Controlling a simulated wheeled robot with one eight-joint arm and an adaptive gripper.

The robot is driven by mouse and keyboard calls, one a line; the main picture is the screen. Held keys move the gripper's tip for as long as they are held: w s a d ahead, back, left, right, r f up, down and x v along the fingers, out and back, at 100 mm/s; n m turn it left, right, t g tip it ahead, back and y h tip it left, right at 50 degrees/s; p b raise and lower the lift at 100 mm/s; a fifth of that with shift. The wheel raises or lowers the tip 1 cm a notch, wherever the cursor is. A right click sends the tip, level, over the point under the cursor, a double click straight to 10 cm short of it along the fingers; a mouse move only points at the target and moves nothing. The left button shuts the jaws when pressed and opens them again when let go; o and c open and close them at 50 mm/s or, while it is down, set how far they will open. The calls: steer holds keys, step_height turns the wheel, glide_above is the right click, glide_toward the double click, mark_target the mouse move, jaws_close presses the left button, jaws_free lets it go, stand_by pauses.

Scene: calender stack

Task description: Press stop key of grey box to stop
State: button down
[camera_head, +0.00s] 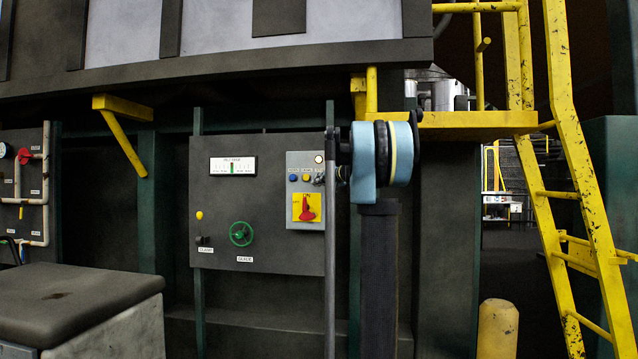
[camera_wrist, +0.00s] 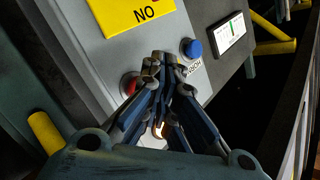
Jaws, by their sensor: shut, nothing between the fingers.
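The grey box (camera_head: 291,213) is mounted on the dark panel in the head view, and its grey face (camera_wrist: 93,47) fills the upper left of the wrist view. A red button (camera_wrist: 129,84) shows on it in the wrist view, partly hidden behind my fingers. A blue button (camera_wrist: 190,48) is right of the fingers; it also shows in the head view (camera_head: 293,178). My gripper (camera_wrist: 165,60) is shut and empty, its tips in front of the button row. In the head view my gripper (camera_head: 319,179) is at the row's right end. I cannot tell whether the tips touch.
A red rotary switch (camera_head: 307,207) on a yellow plate sits below the buttons, and a lit lamp (camera_head: 318,159) above. A green handwheel (camera_head: 241,234) and a white gauge (camera_head: 232,166) are to the left. A yellow ladder (camera_head: 566,150) stands at right, a dark-topped block (camera_head: 75,300) at front left.

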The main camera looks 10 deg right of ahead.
steer(key=shift+w, duration=0.1)
stand_by(0.3)
steer(key=shift+w+d, duration=0.2)
steer(key=shift+w, duration=0.05)
steer(key=shift+w+d, duration=0.15)
steer(key=shift+w, duration=0.35)
stand_by(1.0)
steer(key=shift+s, duration=0.1)
steer(key=shift+s+a, duration=0.3)
steer(key=shift+s, duration=0.5)
steer(key=shift+s, duration=0.15)
steer(key=shift+s+a, duration=0.25)
steer(key=shift+s, duration=0.5)
steer(key=shift+s+a, duration=0.3)
steer(key=shift+s, duration=0.4)
steer(key=shift+s+a, duration=0.25)
steer(key=shift+s, duration=0.5)
